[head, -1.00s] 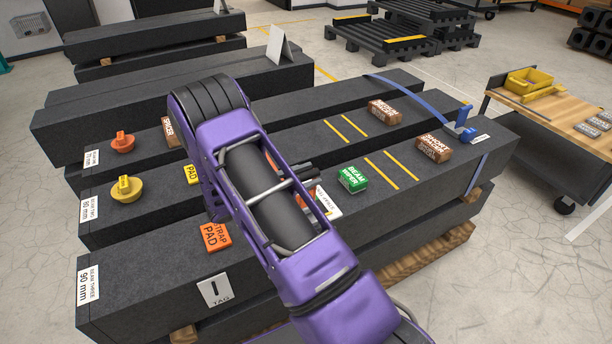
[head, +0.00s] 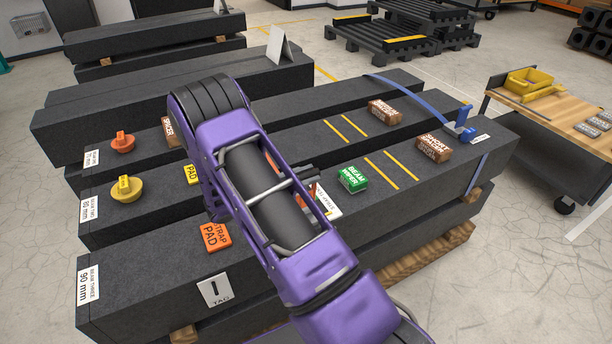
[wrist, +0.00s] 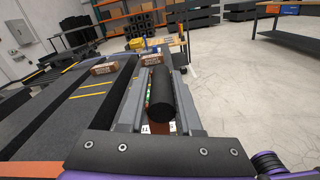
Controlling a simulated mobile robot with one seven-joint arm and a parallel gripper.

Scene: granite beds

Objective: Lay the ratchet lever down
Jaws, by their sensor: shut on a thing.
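The blue ratchet (head: 461,131) sits on the strap at the right end of the front beam (head: 150,270), with a blue part standing up from it. My gripper (wrist: 161,88) is shut on a black cylinder (wrist: 162,108) in the wrist view, its round end facing the camera. I cannot tell what this cylinder belongs to. In the head view my purple arm hides most of the gripper; only grey finger parts show, left of the green beam wiper (head: 352,178). The gripper is well left of the blue ratchet.
A white label (head: 328,204) and an orange-red item lie under my arm, partly hidden. A wooden bench (head: 560,115) stands right. Beam between the yellow lines is clear.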

